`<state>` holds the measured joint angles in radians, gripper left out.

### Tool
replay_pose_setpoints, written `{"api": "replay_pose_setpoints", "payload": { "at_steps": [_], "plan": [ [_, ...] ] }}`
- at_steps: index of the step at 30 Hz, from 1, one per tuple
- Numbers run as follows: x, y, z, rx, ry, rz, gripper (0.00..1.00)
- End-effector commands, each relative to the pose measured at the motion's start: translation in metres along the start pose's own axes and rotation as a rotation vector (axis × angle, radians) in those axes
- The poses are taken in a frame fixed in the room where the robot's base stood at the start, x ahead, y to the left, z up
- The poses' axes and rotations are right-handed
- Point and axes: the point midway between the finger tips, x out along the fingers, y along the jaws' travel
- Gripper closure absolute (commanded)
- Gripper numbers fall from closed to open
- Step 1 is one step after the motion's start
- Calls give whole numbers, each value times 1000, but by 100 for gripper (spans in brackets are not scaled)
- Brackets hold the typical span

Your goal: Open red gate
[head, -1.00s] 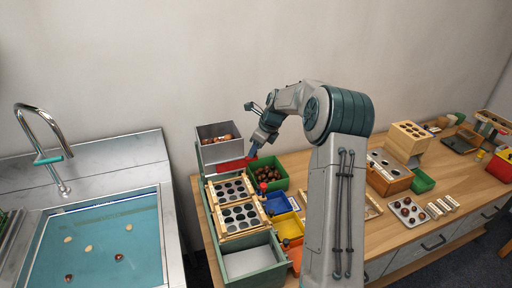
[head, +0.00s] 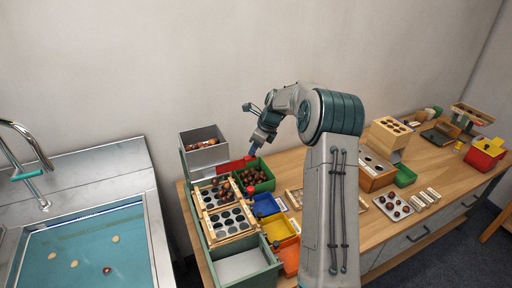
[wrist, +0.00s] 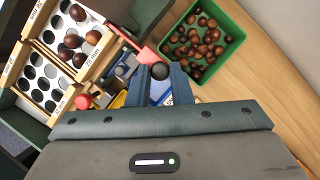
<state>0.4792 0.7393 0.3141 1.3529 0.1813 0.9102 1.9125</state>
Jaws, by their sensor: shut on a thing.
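The red gate (head: 232,166) sticks out to the right below the front of the grey hopper (head: 204,158), which still holds some chestnuts. In the wrist view, part of the red gate (wrist: 149,56) shows just beyond my fingers. My gripper (head: 252,149) is at the gate's right end. In the wrist view, my gripper (wrist: 160,73) is shut on a dark round knob (wrist: 160,70) that appears to belong to the gate. Several chestnuts lie on the upper sieve plate (head: 203,190) below the hopper.
A green bin (head: 272,184) full of chestnuts stands close right of the gate. Blue (head: 278,207), yellow and orange trays sit beside the sieve rack. A red knob (wrist: 83,102) is near the rack. A sink (head: 150,215) is at left.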

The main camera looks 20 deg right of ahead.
Motion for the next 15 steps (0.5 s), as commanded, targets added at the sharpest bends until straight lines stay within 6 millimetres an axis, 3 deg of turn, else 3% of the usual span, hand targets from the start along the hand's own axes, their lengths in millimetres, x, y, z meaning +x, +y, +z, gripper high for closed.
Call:
{"api": "replay_pose_setpoints", "payload": {
  "at_steps": [3,4,6,15],
  "plan": [
    [-1,0,1,-3,-1,-2,100],
    [-1,0,1,-3,-1,-2,73],
    [-1,0,1,-2,-1,-2,59],
    [-3,-1,-1,2,-1,-2,59]
  ]
}}
